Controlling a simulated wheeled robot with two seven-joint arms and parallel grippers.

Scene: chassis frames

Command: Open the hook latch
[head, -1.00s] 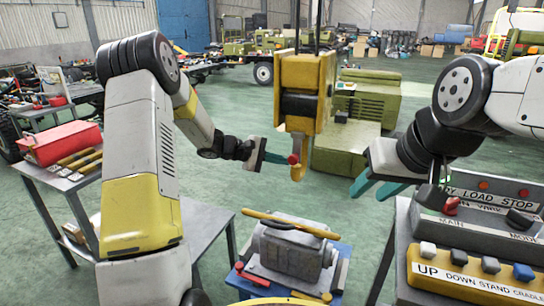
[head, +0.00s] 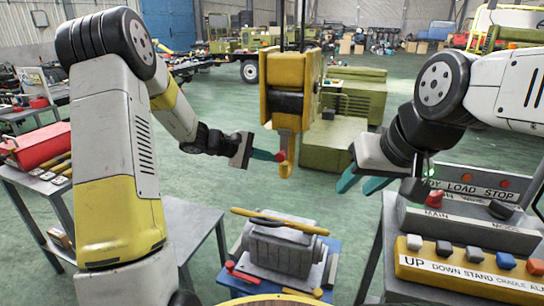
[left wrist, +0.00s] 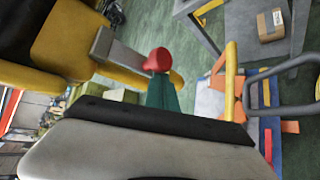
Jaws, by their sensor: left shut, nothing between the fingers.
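The yellow crane hook block (head: 291,88) hangs from above. Below it is a small yellow hook (head: 286,166) with a red latch knob (head: 281,156). My left gripper (head: 275,155) is shut, its teal fingertips right at the knob from the left. In the left wrist view the red knob (left wrist: 158,60) covers the tips of my teal fingers, beside the grey shank (left wrist: 125,52) and the yellow hook (left wrist: 177,80). I cannot tell whether fingers and knob touch. My right gripper (head: 358,184) is open and empty, right of the hook, with its teal fingers apart.
A grey engine (head: 283,248) with a yellow bar on it sits on a blue stand below the hook. A control console (head: 470,232) with labelled buttons stands at the right.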

